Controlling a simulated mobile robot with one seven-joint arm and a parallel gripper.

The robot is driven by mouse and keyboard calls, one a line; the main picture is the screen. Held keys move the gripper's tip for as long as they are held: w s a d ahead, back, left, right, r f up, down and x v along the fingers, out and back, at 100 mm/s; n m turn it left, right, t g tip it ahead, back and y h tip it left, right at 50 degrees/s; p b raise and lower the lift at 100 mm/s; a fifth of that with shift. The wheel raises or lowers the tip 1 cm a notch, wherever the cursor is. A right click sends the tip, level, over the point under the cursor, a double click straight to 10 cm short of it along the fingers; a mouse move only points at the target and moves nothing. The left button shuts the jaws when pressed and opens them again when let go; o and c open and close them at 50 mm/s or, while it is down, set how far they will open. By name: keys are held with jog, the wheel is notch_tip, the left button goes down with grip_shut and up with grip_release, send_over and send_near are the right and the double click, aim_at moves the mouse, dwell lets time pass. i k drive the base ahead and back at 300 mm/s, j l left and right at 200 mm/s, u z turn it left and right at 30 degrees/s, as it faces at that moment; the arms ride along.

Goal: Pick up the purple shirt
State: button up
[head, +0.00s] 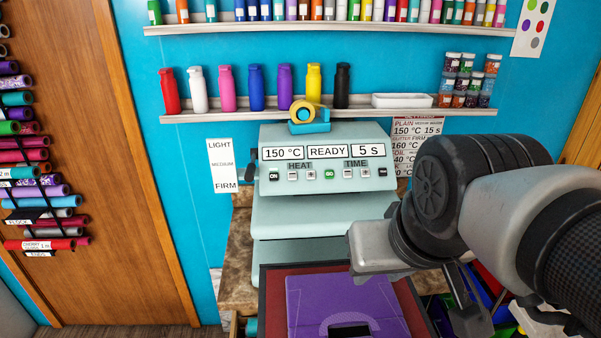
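The purple shirt (335,305) lies folded flat on a dark red pad with a dark rim (267,290) in front of the heat press (325,190). Its lower edge is cut off by the bottom of the head view. My gripper (480,322) hangs at the lower right, to the right of the shirt and apart from it in the picture. One grey finger shows; the fingertips are partly hidden or out of frame, so I cannot tell how far apart they are. I see nothing held in it.
The heat press display reads 150 °C, READY, 5 s. A tape dispenser (308,118) sits on top. Shelves (330,112) of bottles and jars line the blue wall. Vinyl rolls (30,170) hang at left. Coloured bins (497,285) stand behind my arm at lower right.

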aim_at(329, 306)
jog(key=i+j, duration=0.1)
jog(key=j, duration=0.75)
jog(key=j+z, duration=0.4)
jog(key=i+j+z, duration=0.1)
jog(key=j+z, duration=0.3)
jog(key=z, duration=1)
